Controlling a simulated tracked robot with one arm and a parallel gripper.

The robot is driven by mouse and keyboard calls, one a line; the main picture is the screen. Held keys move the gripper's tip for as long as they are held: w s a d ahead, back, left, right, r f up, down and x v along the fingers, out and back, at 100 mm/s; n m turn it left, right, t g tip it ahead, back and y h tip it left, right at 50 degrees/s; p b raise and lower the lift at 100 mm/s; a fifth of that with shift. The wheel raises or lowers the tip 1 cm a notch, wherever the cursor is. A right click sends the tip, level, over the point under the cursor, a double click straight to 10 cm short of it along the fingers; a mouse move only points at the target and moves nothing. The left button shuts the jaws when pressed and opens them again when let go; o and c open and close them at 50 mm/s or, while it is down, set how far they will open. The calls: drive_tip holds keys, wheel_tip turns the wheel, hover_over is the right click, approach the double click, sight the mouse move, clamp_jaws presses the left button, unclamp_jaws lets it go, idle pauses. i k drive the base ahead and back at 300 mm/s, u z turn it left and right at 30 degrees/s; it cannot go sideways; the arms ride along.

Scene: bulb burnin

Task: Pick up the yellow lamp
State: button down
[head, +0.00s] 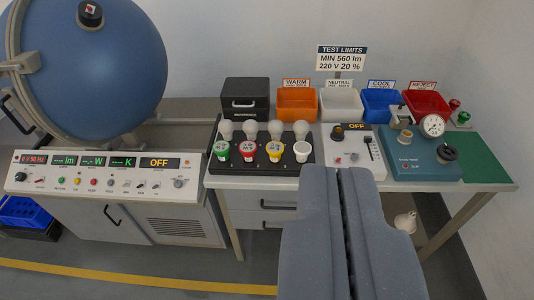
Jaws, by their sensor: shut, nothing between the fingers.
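The yellow lamp (275,151) has a yellow band and a pale top. It is in the front row of a black tray (212,167) on the bench, third from the left. A red lamp (248,151) and a green lamp (222,150) are to its left, and a white lamp (301,151) is to its right. White bulbs (276,128) stand in a row behind. My gripper (345,171) is shut and empty, in front of the bench and right of the yellow lamp, apart from it.
A switch box (367,172) and a teal test unit (425,171) stand right of the tray. Orange (297,114), white, blue and red bins line the back. A large blue sphere (95,65) and a control panel (100,177) are at left.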

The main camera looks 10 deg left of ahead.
sight(275, 149)
drive_tip(key=u, duration=0.2)
drive_tip(key=i, duration=1.4)
drive_tip(key=z, duration=0.55)
